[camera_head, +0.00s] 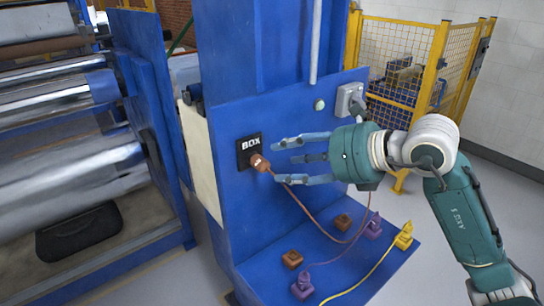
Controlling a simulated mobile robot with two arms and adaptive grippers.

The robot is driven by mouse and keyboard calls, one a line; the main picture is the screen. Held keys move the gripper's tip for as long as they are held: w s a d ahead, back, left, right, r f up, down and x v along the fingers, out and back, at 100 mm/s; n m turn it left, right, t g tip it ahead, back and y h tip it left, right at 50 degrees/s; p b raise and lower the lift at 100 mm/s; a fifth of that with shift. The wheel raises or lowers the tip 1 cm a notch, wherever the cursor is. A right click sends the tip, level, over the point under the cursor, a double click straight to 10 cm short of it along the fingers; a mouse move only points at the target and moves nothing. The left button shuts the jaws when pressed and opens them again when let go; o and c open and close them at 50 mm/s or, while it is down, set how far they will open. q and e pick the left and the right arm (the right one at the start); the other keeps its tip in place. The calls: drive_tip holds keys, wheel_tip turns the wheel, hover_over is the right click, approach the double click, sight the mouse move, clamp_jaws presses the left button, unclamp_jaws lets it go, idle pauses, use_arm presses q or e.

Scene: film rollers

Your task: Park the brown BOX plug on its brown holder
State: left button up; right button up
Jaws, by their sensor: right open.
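The brown plug (260,163) sits at the black BOX socket (248,149) on the upright blue panel. Its brown cable hangs down in a curve toward the sloped blue shelf. My right gripper (281,162) is open. Its fingers point left toward the plug, with the fingertips just right of it and apparently not closed on it. Two brown blocks that look like holders, a front one (292,259) and a rear one (343,221), sit on the shelf with no plug visible in them. My left gripper is not in view.
Purple plugs stand on the shelf at the front (303,287) and the back (373,228), and a yellow plug (403,238) is at the right. Their cables cross the shelf. A grey socket (350,99) is on the panel. Metal rollers (70,105) are at the left.

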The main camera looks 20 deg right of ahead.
sight(267, 163)
drive_tip(key=p+x, duration=0.1)
drive_tip(key=x, duration=0.3)
drive_tip(key=shift+a+r, duration=0.15)
drive_tip(key=shift+r, duration=0.05)
drive_tip(key=x, duration=0.3)
drive_tip(key=shift+f+p, duration=0.1)
drive_tip(key=shift+p, duration=0.3)
drive_tip(key=c, duration=1.1)
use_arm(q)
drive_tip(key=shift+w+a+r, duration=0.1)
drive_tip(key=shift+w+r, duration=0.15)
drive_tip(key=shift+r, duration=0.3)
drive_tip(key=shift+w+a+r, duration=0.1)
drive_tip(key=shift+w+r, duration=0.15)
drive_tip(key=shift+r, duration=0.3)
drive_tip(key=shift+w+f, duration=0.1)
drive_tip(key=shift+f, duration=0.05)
use_arm(e)
drive_tip(key=shift+s+f, duration=0.1)
drive_tip(key=shift+f, duration=0.1)
